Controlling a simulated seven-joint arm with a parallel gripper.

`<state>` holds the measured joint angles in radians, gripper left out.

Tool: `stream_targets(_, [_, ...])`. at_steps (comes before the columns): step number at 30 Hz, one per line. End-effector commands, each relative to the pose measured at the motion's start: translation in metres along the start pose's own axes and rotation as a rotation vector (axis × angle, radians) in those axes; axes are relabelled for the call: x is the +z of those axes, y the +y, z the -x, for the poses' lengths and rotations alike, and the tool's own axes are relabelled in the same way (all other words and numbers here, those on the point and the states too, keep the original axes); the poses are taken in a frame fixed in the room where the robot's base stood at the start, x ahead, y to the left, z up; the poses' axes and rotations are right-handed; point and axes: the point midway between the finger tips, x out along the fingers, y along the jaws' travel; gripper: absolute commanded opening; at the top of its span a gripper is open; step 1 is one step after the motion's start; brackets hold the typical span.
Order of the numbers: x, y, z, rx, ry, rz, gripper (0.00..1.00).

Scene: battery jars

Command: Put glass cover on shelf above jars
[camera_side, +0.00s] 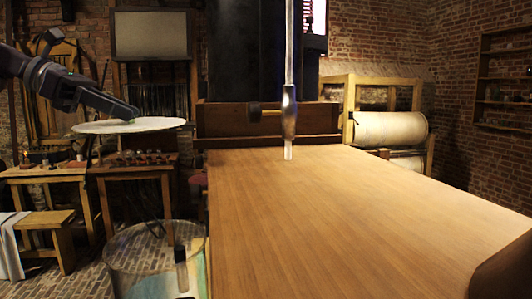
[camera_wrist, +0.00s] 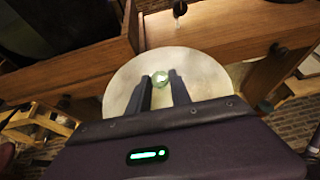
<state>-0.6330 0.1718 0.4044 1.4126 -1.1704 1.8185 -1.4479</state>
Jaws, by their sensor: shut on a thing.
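The glass cover is a pale round disc (camera_side: 165,124) at the left in the side view, held level in the air. It also shows in the wrist view (camera_wrist: 205,78), with a small greenish knob (camera_wrist: 160,81) at its middle. My gripper (camera_side: 134,116) comes in from the left and is shut on the cover at its knob; both fingers show in the wrist view (camera_wrist: 160,84). The wooden shelf (camera_side: 330,210) fills the middle and right of the side view; its top is bare near the front. A clear glass jar (camera_side: 120,262) stands below its left edge.
A vertical glass and metal rod (camera_side: 288,110) stands near the shelf's back edge. A wooden box-like rail (camera_side: 225,122) closes the back. A bench with small items (camera_side: 140,160) stands at left behind the cover. The wide front of the shelf is clear.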

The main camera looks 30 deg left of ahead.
Motion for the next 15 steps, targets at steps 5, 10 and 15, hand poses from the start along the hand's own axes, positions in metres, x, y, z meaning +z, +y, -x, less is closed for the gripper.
stream_targets(5, [0.03,-0.082,-0.049,-0.356,-0.001,-0.174,0.0])
stream_targets(10, [0.057,-0.146,-0.073,-0.52,-0.003,-0.256,0.0])
stream_targets(15, [0.094,-0.19,-0.109,-0.444,-0.006,-0.221,0.0])
